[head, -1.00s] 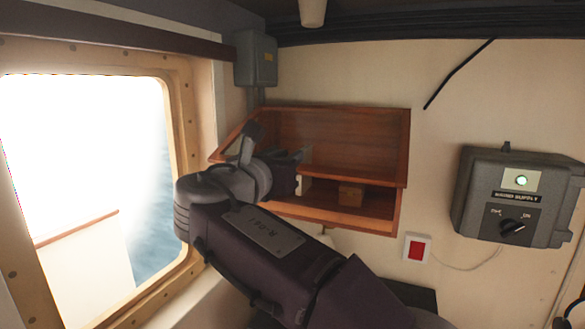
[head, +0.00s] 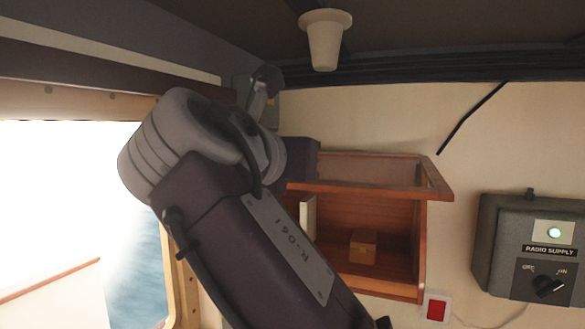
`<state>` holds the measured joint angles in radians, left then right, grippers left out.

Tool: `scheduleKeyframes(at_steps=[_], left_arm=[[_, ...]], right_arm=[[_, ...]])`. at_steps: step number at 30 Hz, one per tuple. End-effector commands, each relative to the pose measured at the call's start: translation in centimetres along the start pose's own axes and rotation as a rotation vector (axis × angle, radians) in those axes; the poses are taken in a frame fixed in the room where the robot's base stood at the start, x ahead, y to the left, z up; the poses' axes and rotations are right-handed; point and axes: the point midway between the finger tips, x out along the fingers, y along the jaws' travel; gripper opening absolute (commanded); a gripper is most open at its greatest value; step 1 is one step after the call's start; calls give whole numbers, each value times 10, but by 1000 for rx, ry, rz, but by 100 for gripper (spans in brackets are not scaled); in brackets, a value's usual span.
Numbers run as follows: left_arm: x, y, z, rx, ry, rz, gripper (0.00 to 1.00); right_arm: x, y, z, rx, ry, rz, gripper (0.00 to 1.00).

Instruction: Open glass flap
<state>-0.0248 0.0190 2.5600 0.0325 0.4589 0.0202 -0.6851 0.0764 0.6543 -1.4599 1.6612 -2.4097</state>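A wooden wall cabinet (head: 421,245) is open at the front below its glass flap. The wood-framed glass flap (head: 385,189) is swung up and outward, its lower bar well above the cabinet floor. My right arm comes up from the bottom and covers the cabinet's left side. My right gripper (head: 302,160) is at the left end of the flap. Its fingertips are hidden, so I cannot tell whether it touches or grips the frame. My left gripper is not in view.
A small wooden box (head: 363,246) and a pale upright item (head: 308,214) are inside the cabinet. A radio supply box (head: 535,245) and a red switch (head: 436,307) are on the wall at right. A bright window (head: 60,210) is at left. A white cone-shaped fitting (head: 325,40) hangs above.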

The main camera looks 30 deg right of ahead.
Motion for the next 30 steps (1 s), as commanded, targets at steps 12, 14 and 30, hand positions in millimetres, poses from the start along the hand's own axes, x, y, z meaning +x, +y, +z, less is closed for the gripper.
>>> scheduleKeyframes(at_steps=[12,14,30], left_arm=[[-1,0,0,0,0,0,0],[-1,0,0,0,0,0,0],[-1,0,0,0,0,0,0]], right_arm=[[-1,-2,6,5,-12,0,0],[-1,-2,5,5,-11,-1,34],[0,-1,2,2,-4,-1,41]])
